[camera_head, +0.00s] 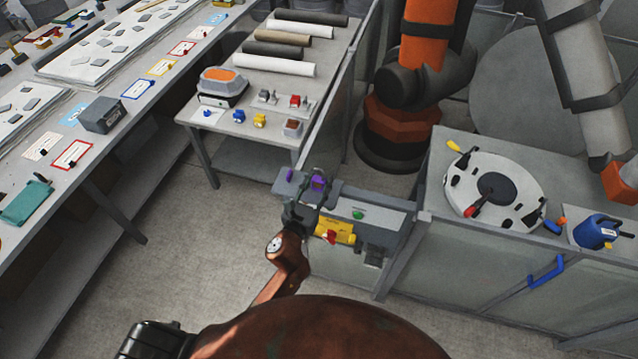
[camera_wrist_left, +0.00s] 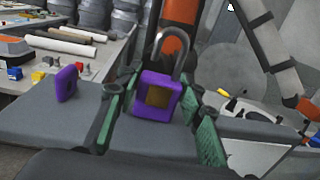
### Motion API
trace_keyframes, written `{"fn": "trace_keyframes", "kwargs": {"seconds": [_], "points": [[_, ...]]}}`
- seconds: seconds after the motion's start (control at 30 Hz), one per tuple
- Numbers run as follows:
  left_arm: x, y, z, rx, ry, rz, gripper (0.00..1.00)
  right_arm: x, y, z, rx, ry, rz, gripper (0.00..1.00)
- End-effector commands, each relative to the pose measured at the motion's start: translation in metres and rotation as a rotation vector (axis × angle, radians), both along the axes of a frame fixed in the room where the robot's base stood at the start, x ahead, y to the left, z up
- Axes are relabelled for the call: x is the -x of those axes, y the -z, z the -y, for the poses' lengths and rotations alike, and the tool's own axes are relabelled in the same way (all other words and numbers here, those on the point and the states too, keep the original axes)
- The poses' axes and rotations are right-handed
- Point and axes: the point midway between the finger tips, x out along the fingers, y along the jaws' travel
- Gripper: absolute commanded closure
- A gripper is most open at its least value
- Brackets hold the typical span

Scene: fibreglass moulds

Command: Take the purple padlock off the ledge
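The purple padlock (camera_head: 318,183) stands upright on the grey ledge (camera_head: 384,212) beyond my left gripper (camera_head: 305,203). In the left wrist view the padlock (camera_wrist_left: 158,108) shows a purple body with a brownish panel and a grey shackle on top. The green-padded fingers of my left gripper (camera_wrist_left: 158,122) are open, one on each side of the padlock, with visible gaps between pads and body. The padlock's base is near the ledge surface; exact contact is hard to tell. My right gripper is not in view.
A second, smaller purple piece (camera_wrist_left: 66,83) stands on the ledge to the left. A yellow box (camera_head: 336,230) with a red part is on the ledge's front, and a green button (camera_head: 358,214) sits to the right. An orange robot arm (camera_head: 403,120) stands behind.

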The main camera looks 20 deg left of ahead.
Motion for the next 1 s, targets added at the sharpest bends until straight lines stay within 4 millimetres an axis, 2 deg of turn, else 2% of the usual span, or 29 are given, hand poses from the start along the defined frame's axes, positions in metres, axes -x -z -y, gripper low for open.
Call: {"fn": "trace_keyframes", "kwargs": {"seconds": [0.07,0.4,0.77,0.93,1.0], "points": [[0.0,0.0,0.0,0.0,0.0,0.0,0.72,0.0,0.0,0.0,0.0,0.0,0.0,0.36],[0.0,0.0,0.0,0.0,0.0,0.0,0.95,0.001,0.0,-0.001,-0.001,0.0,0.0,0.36],[0.0,-0.004,0.0,-0.002,0.002,0.002,0.95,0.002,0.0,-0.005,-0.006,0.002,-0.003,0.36],[0.0,-0.02,0.0,-0.004,0.002,0.006,0.95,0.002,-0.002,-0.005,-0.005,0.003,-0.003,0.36],[0.0,-0.034,0.0,-0.006,0.003,0.009,0.95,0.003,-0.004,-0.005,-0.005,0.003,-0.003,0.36]]}}
